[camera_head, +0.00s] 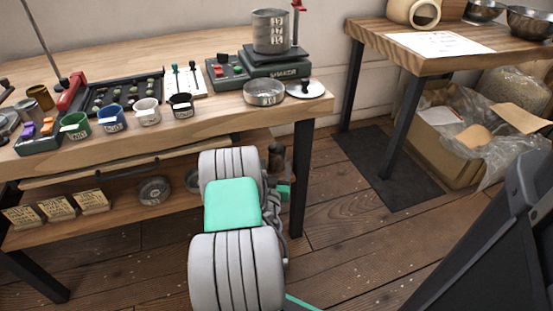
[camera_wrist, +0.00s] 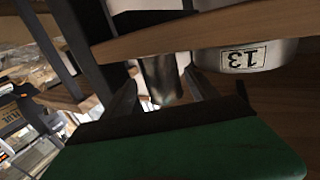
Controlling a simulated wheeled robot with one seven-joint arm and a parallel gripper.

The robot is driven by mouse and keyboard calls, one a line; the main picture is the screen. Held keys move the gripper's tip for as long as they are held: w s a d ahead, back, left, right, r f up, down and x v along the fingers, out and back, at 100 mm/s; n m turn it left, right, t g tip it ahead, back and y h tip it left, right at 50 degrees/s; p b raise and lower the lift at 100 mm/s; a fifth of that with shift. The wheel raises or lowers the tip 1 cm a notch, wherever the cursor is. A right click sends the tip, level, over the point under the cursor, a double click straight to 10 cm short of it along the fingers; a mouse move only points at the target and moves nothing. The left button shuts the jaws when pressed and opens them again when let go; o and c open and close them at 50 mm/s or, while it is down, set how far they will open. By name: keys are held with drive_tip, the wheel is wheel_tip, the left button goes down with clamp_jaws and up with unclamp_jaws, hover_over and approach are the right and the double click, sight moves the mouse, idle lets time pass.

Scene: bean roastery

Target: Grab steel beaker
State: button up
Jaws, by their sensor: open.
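A steel beaker (camera_wrist: 162,80), a shiny metal cylinder, stands on the lower shelf of the workbench. The wrist view is upside down, and the beaker shows there beyond and between my fingertips. In the head view it is the small dark cylinder (camera_head: 276,157) near the shelf's right end, just past my arm. My gripper (camera_wrist: 165,95) is open, with one dark finger on each side of the beaker in the picture. I cannot tell how deep the beaker sits between them. In the head view my arm hides most of the gripper.
A round metal tin (camera_wrist: 245,56) marked 13 stands close beside the beaker. The shelf board (camera_wrist: 190,32) and a black bench leg (camera_head: 299,180) are near my gripper. A larger metal can (camera_head: 271,32) sits on the shaker above. Open floor lies to the right.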

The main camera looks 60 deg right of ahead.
sight(277, 153)
drive_tip(key=p+x, duration=0.1)
drive_tip(key=x, duration=0.4)
drive_tip(key=shift+w, duration=0.1)
drive_tip(key=shift+c, duration=0.3)
drive_tip(key=c, duration=1.3)
